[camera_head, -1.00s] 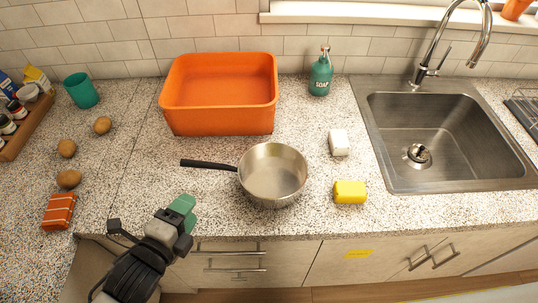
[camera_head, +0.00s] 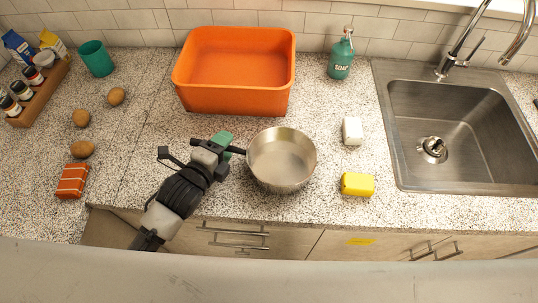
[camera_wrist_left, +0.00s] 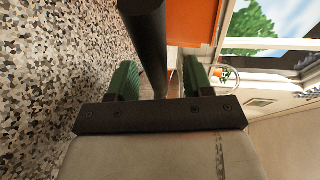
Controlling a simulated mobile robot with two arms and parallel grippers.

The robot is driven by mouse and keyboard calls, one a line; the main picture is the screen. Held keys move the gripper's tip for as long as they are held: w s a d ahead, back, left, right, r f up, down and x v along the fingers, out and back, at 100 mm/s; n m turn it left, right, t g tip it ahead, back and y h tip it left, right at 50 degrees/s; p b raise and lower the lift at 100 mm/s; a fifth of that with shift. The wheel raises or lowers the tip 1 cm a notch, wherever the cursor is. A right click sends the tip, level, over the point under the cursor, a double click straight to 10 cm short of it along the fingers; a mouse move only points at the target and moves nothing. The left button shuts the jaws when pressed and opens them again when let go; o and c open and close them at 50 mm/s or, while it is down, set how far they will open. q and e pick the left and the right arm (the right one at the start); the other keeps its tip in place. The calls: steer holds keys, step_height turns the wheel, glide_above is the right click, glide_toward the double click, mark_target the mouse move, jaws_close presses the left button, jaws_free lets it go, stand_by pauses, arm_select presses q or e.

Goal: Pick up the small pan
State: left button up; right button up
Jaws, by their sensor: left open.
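The small pan (camera_head: 281,160) is a steel pan with a black handle, upright on the speckled counter and empty inside. Its handle points left, partly hidden behind my left gripper (camera_head: 222,141). The left gripper is at the handle, left of the pan's bowl. In the left wrist view, the black handle (camera_wrist_left: 149,45) runs between the two green fingers of the open left gripper (camera_wrist_left: 160,80). The fingers stand apart with gaps beside the handle. My right gripper is not in view.
An orange tub (camera_head: 233,100) stands behind the handle. Potatoes (camera_head: 82,149) and a spice rack (camera_head: 38,92) are left.

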arm_select(q)
steer(key=shift+x, duration=1)
steer(key=shift+s, duration=0.1)
steer(key=shift+c, duration=0.3)
jaws_close()
steer(key=shift+r, duration=0.1)
